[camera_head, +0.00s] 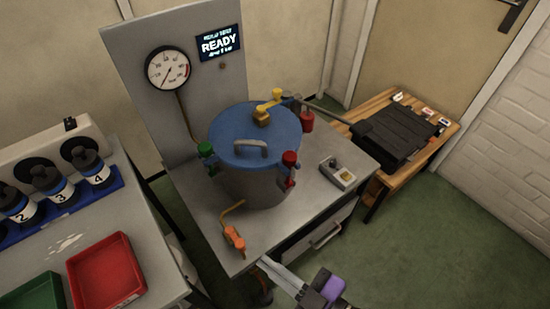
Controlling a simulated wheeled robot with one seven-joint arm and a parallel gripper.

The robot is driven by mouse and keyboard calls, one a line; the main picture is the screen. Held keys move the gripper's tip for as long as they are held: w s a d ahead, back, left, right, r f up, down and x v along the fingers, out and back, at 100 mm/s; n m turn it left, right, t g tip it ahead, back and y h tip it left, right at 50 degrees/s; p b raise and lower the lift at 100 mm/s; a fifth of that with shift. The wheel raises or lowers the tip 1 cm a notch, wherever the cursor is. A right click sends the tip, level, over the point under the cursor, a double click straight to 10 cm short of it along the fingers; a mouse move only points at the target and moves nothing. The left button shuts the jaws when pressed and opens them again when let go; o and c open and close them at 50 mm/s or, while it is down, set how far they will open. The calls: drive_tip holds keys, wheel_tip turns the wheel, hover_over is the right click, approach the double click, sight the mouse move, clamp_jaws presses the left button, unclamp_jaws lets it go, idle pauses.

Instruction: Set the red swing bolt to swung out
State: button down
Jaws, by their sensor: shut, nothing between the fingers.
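The red swing bolt (290,159) is at the front right rim of the blue-lidded cylinder (245,184). Its red knob is at lid height and looks upright against the rim, with a red part below it on the side. My gripper (264,263) is low in the picture, in front of the table's front edge, apart from the bolt and below it in the picture. Its pale fingers are together and hold nothing. A green swing bolt (206,150) is at the lid's left rim.
A yellow fitting (262,112) and grey handle (253,149) are on the lid. An orange-handled lever (235,238) and grey box (338,173) flank the cylinder. Gauge (168,69) and READY display (220,43) stand behind.

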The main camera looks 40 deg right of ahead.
drive_tip(key=w+a+f+n+g+h, duration=0.1)
drive_tip(key=w+a+f+n+h, duration=0.15)
drive_tip(key=w, duration=0.65)
drive_tip(key=w+a+f+n+g+h, duration=0.1)
drive_tip(key=w+f+n+h, duration=0.2)
drive_tip(key=w, duration=0.5)
drive_tip(key=w+d+r+m+h, duration=0.1)
drive_tip(key=w+d+r+h, duration=0.25)
drive_tip(key=h, duration=0.35)
drive_tip(key=s+d+r+m+g+h, duration=0.3)
drive_tip(key=s+d+g+h, duration=0.1)
drive_tip(key=s+d+h, duration=0.2)
drive_tip(key=shift+s+d, duration=0.2)
drive_tip(key=shift+d, duration=0.45)
drive_tip(key=shift+r, duration=0.1)
drive_tip(key=p+x, duration=0.1)
drive_tip(key=x, duration=0.9)
drive_tip(key=shift+p, duration=0.35)
drive_tip(key=shift+b, duration=0.3)
